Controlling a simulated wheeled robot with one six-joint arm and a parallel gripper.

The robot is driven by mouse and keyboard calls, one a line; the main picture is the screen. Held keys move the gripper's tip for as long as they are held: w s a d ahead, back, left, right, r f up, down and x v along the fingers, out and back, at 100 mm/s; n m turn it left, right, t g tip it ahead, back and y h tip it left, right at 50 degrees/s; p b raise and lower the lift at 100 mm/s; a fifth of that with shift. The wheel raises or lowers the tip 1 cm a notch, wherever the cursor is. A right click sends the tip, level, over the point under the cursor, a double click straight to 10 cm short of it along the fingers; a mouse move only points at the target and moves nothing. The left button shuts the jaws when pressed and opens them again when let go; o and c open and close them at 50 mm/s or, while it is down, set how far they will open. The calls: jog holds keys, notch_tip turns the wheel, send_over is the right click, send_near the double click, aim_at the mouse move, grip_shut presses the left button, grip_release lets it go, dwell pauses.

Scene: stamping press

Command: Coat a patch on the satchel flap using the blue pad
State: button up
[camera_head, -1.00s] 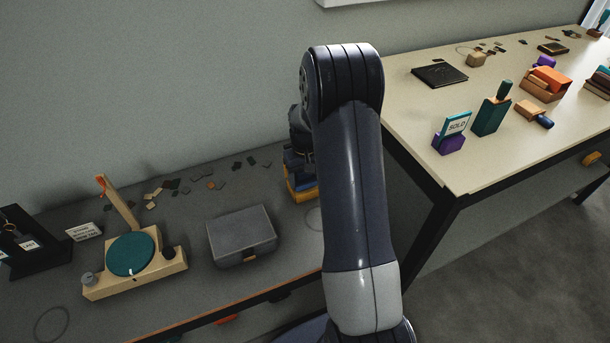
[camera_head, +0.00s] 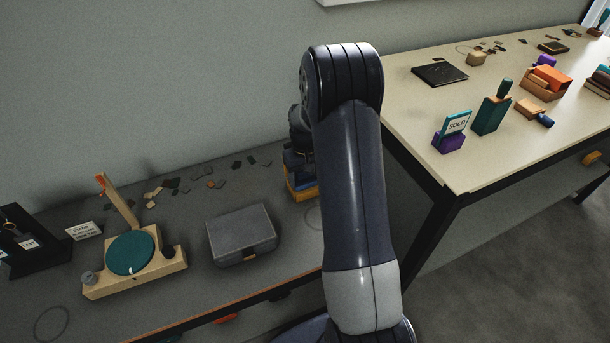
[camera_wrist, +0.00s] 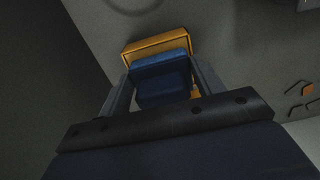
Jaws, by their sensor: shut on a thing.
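My gripper (camera_wrist: 161,72) is shut on the blue pad (camera_wrist: 162,86), with one finger on each side of it. In the wrist view the pad overlaps an orange-yellow tray (camera_wrist: 150,47); I cannot tell whether they touch. In the head view the tray (camera_head: 303,195) stands on the grey bench, and the blue pad (camera_head: 299,182) shows at it, partly hidden by my arm. I cannot identify the satchel flap for sure; a grey case with a brown clasp (camera_head: 240,235) lies on the bench left of the tray.
A wooden stand with a round teal disc (camera_head: 130,254) and a black rack (camera_head: 28,244) stand at the left. Small scraps (camera_head: 172,183) lie along the wall. The higher cream table (camera_head: 400,92) at the right holds a SOLD sign (camera_head: 457,124) and several blocks.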

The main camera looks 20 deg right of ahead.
dwell(0.3)
jog(key=shift+r+p, duration=2.55)
jog(key=shift+r, duration=0.95)
jog(key=s+a+r+p, duration=0.6)
jog(key=a+r+p, duration=0.4)
jog(key=p, duration=0.3)
jog(key=shift+s+a+r, duration=0.2)
jog(key=shift+a+r, duration=0.15)
jog(key=shift+a, duration=0.2)
